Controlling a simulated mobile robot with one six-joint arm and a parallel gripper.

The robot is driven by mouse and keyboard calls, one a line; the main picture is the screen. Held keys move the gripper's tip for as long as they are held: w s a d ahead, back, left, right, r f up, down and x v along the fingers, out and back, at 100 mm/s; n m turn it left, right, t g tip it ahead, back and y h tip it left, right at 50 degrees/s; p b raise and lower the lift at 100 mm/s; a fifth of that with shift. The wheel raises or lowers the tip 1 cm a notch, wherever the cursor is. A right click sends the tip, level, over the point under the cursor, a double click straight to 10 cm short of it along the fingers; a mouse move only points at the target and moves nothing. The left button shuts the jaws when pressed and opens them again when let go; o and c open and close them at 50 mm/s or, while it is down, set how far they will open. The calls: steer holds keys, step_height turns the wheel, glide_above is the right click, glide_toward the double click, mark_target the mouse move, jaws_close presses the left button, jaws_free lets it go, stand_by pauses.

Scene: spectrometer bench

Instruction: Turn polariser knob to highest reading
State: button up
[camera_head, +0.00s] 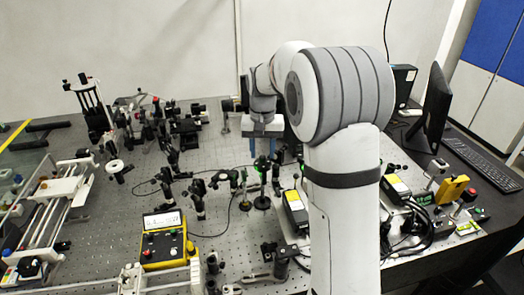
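A yellow meter box (166,248) stands at the front left of the bench. Its lit white display (162,221) faces me, but the reading is too small to make out. A white round wheel with a dark centre (114,166) is on the left part of the bench; I cannot tell whether it is the polariser knob. Several small black optic mounts (197,193) stand in the middle. My arm reaches to the back, and my gripper (264,143) seems to be the blue and grey part below the wrist. Its fingers are not clear, and no contact can be made out.
The perforated bench (135,200) is crowded with posts and cables. A rail assembly (62,195) lies at the left. A monitor (435,108) and keyboard (484,163) are at the right. My arm hides part of the bench.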

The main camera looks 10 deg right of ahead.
steer(key=shift+f, duration=0.5)
steer(key=shift+c, duration=0.3)
jaws_close()
steer(key=shift+a, duration=0.1)
